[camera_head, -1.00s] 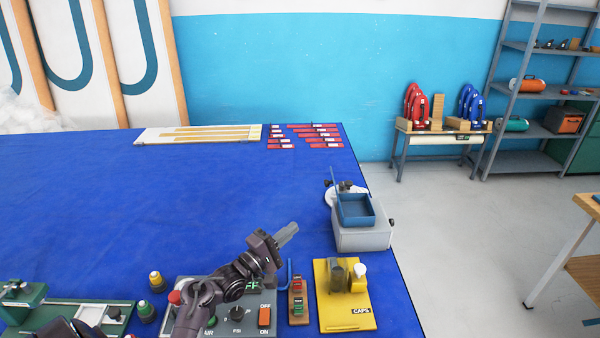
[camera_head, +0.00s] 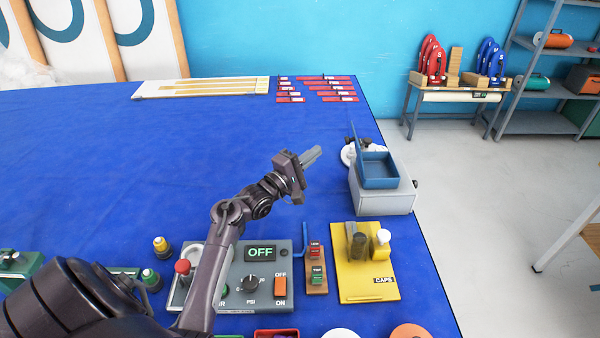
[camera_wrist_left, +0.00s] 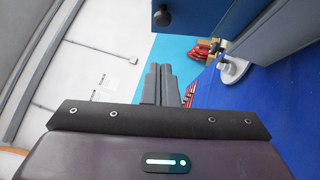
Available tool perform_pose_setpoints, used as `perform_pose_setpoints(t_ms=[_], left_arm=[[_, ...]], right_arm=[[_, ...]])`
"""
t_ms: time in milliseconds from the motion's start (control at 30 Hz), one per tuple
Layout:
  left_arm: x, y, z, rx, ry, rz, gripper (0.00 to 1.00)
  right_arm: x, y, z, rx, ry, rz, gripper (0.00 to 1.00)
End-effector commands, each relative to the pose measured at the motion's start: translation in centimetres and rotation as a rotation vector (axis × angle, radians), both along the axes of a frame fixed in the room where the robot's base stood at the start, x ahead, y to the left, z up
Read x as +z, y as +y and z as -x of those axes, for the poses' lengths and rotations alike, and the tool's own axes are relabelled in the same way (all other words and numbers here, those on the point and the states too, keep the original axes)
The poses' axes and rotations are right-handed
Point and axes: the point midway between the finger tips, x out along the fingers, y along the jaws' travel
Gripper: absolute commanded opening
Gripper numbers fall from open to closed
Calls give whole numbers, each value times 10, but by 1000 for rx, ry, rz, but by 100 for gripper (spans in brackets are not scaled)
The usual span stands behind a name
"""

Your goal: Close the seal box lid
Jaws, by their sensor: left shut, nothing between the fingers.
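The seal box is a grey case (camera_head: 385,203) with an open blue tray (camera_head: 379,172) on top, near the table's right edge. My right gripper is not in view.
A white round base (camera_head: 348,157) with black parts stands behind the lid. Nearer are a control panel (camera_head: 262,278) reading OFF, a small switch block (camera_head: 316,265) and a yellow caps stand (camera_head: 365,283). Red strips (camera_head: 325,88) and a pale board (camera_head: 205,88) lie far back. The blue table's middle is clear.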

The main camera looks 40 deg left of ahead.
Motion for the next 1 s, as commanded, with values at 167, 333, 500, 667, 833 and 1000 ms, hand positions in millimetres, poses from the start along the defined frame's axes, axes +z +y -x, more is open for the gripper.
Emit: perform_pose_setpoints(t_ms=[167,333,500,667,833,1000], left_arm=[[5,-13,-31,-2,-2,1,0],[12,-30,-41,0,-1,0,0],[14,-37,-45,0,0,-1,0],[15,-38,-45,1,1,-1,0],[15,-37,-45,1,2,-2,0],[18,-37,-50,0,23,-32,0]], right_arm=[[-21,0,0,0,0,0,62],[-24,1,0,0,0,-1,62],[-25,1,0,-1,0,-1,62],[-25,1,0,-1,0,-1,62],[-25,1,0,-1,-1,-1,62],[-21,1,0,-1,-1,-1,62]])
